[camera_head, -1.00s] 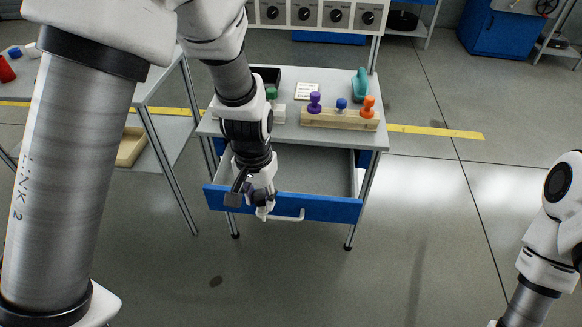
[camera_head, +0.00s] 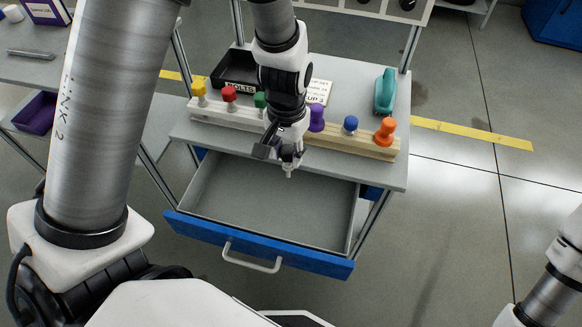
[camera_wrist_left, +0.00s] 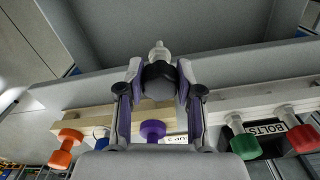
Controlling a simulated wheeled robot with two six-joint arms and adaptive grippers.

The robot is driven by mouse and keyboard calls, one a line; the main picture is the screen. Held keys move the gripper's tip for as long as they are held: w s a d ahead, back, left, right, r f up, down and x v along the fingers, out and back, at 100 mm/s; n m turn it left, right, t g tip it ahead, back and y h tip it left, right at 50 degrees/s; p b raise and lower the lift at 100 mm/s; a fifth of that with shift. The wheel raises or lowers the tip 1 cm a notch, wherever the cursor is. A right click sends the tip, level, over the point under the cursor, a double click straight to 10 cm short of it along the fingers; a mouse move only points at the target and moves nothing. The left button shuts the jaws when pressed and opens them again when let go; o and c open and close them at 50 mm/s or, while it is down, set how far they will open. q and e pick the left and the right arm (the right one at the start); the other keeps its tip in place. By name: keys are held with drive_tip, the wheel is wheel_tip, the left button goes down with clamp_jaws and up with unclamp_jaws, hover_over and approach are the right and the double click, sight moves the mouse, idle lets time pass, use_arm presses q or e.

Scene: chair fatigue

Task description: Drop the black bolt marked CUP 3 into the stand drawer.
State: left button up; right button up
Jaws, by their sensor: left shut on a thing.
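My left gripper (camera_head: 284,154) is above the back part of the open stand drawer, close to the table's front edge. In the left wrist view the gripper (camera_wrist_left: 157,85) is shut on a black-headed bolt (camera_wrist_left: 159,79) with a pale shank pointing away from the palm. The shank tip (camera_head: 289,173) shows small in the head view; no marking on the bolt is readable. The stand drawer (camera_head: 255,192) is pulled out, with a grey empty-looking inside, a blue front (camera_head: 190,228) and a white handle (camera_head: 250,263). My right gripper is out of view.
On the stand, a white rack (camera_head: 225,115) holds yellow, red and green bolts; a wooden rack (camera_head: 350,143) holds purple, blue and orange ones. Behind are a black BOLTS tray (camera_head: 232,70), a label card (camera_head: 320,92) and a teal object (camera_head: 384,91). Another table (camera_head: 30,70) stands left.

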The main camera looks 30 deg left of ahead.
sight(287, 169)
use_arm(q)
wheel_tip(287, 169, down, 7)
drive_tip(key=shift+s+f+b, duration=0.15)
drive_tip(key=shift+f+b, duration=0.05)
drive_tip(key=shift+b, duration=0.6)
drive_tip(key=shift+f+b, duration=0.35)
drive_tip(key=shift+f, duration=0.25)
drive_tip(key=o, duration=1.1)
drive_tip(key=shift+r, duration=0.1)
